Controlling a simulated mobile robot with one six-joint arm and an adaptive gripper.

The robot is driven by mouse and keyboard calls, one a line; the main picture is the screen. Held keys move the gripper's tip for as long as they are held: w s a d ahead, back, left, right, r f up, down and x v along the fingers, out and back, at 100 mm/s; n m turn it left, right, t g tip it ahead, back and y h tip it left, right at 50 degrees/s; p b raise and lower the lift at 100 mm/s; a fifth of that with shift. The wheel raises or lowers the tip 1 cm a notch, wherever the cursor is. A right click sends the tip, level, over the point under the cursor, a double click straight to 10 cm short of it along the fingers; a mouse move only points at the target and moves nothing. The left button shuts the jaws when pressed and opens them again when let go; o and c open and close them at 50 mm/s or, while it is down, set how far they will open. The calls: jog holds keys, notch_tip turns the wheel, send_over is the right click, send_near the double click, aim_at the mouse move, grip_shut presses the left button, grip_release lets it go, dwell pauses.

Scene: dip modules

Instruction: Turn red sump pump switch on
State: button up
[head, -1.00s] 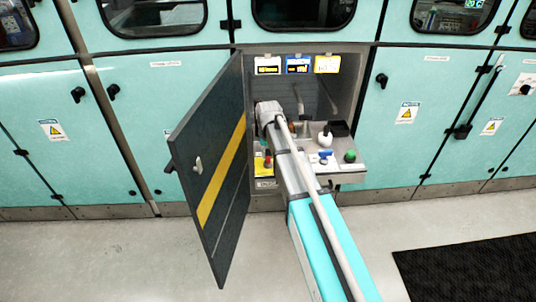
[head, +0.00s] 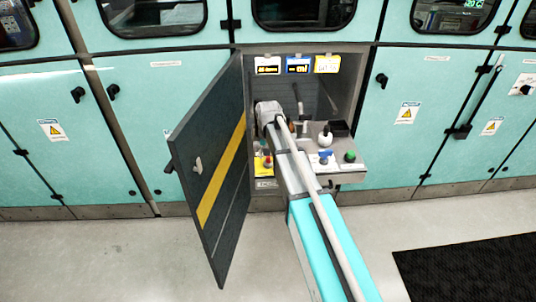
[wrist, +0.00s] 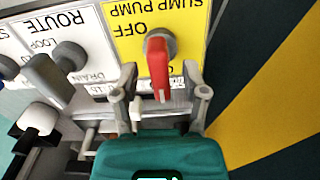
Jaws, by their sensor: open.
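The red sump pump switch (wrist: 158,68) is a lever on a grey round base, mounted on a yellow panel (wrist: 118,47) labelled "SUMP PUMP" and "OFF", which appears upside down in the wrist view. My gripper (wrist: 160,76) is open, with one finger on each side of the red lever. Gaps show between the lever and both fingers; contact is not visible. In the head view the yellow panel (head: 263,171) is at the lower left of the open compartment, and my arm covers part of the controls there.
An open dark door (head: 222,170) with a yellow stripe stands left of the compartment; it also fills the right of the wrist view (wrist: 265,110). A white "ROUTE" panel (wrist: 92,30) with grey knobs adjoins the yellow one. A green knob (head: 350,156) sits at the compartment's right.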

jog(key=m, duration=1.2)
jog(key=shift+m, duration=0.4)
jog(key=m, duration=0.4)
notch_tip(320, 180, up, 14)
jog(key=p, duration=1.4)
jog(key=s+d+r+n+p, duration=0.1)
jog(key=s+d+n, duration=0.4)
jog(key=s+n, duration=0.3)
jog(key=s+d+r+n+p, duration=0.1)
jog(key=s+d+n, duration=0.4)
jog(key=s+n, duration=0.4)
jog(key=shift+s+d+r+n, duration=0.2)
jog(key=shift+s+n, duration=0.1)
jog(key=shift+s, duration=2.3)
